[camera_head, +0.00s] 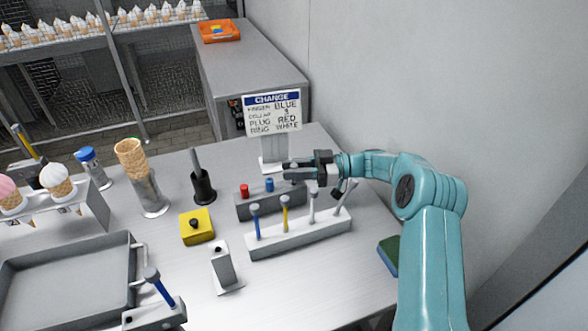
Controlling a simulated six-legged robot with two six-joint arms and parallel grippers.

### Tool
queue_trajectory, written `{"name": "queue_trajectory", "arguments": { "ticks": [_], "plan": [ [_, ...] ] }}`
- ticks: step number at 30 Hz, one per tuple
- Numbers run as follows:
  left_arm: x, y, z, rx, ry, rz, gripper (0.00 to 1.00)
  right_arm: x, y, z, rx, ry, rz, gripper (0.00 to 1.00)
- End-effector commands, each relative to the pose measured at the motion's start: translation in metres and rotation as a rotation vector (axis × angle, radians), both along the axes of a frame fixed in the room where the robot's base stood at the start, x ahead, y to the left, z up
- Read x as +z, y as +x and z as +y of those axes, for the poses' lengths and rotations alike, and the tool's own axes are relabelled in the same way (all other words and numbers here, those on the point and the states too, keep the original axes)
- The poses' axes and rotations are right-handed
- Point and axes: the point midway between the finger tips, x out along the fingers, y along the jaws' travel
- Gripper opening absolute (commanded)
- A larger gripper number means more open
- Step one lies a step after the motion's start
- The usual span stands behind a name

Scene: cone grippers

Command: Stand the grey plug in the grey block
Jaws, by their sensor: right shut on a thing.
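My right gripper (292,173) reaches in from the right, shut, over the right end of a long grey block (272,206). I cannot make out the thing between its fingers, and no grey plug shows clearly. A red plug (244,190) and a blue plug (269,184) stand upright in the block, left of the gripper. The block's right end is partly hidden by the gripper and the rack's pins. My left gripper is not in view.
A white rack (300,238) with several pins stands just in front of the block; its right-hand pin leans. A sign (272,114) on a stand rises behind the gripper. A yellow box (197,227) and a small grey post (222,266) stand left.

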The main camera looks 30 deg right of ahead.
Motion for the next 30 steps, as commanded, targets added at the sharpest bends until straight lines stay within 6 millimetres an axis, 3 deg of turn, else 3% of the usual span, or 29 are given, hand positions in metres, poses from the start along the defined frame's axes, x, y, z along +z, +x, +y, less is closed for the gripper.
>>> {"name": "queue_trajectory", "arguments": {
  "ticks": [26,27,30],
  "plan": [
    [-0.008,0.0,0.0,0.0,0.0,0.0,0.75,-0.013,0.0,0.0,0.0,0.0,0.0,0.0],
    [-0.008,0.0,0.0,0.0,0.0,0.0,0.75,-0.013,0.0,0.0,0.0,0.0,0.0,0.3],
    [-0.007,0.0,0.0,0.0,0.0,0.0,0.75,-0.013,0.0,0.0,0.0,0.0,0.001,0.56]
  ]
}}
